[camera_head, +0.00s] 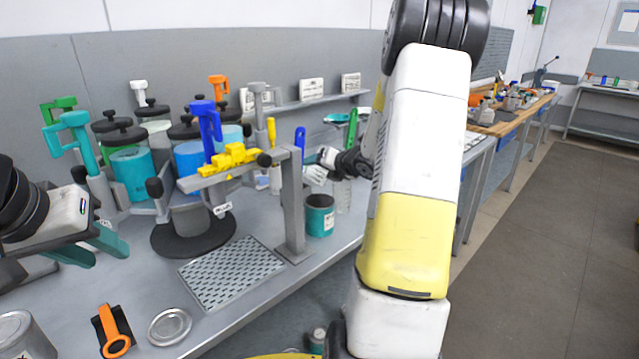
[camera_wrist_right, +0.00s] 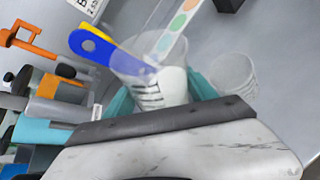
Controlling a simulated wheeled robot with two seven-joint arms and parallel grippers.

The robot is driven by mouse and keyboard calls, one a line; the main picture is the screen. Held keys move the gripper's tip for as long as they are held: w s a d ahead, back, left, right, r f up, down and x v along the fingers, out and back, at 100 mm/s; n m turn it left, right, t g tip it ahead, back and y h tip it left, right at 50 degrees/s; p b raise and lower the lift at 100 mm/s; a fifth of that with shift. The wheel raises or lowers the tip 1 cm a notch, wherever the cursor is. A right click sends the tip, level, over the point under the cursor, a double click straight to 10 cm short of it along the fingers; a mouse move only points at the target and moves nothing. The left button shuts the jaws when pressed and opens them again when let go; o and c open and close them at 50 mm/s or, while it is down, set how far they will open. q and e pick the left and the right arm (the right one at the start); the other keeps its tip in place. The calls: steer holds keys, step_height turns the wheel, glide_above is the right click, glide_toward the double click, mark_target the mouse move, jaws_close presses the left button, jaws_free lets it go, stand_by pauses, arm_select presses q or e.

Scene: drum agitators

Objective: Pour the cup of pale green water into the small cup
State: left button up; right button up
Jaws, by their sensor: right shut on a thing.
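In the right wrist view, my right gripper (camera_wrist_right: 163,97) has its teal fingers shut on a clear cup (camera_wrist_right: 150,92) with dark graduation marks. Its contents look pale; a green tint cannot be made out. A second clear cup (camera_wrist_right: 232,76) stands just right of the fingers on the grey surface and looks empty. In the head view a clear cup (camera_head: 343,196) shows below my right wrist; which cup it is cannot be told. The right fingertips are hidden there. My left gripper (camera_head: 86,246) is open and empty over the left of the bench.
A blue paddle (camera_wrist_right: 92,46) and a colour-dot strip (camera_wrist_right: 178,30) show close behind the held cup. A teal can (camera_head: 319,216) stands beside a grey post (camera_head: 291,205). Several lidded jars and clamps crowd the back left. A perforated plate (camera_head: 232,272) lies in front.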

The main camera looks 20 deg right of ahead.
steer(key=shift+d+m+y, duration=0.3)
steer(key=shift+r, duration=0.15)
steer(key=shift+r+m+y, duration=0.25)
steer(key=shift+m+y, duration=0.05)
steer(key=shift+m, duration=0.2)
stand_by(0.6)
steer(key=shift+f+m+y+p, duration=0.3)
steer(key=shift+m+y+p, duration=0.3)
steer(key=shift+m+p, duration=0.1)
steer(key=shift+f+m+y+p, duration=0.25)
steer(key=shift+m+y+p, duration=0.35)
steer(key=shift+m, duration=0.1)
stand_by(5.0)
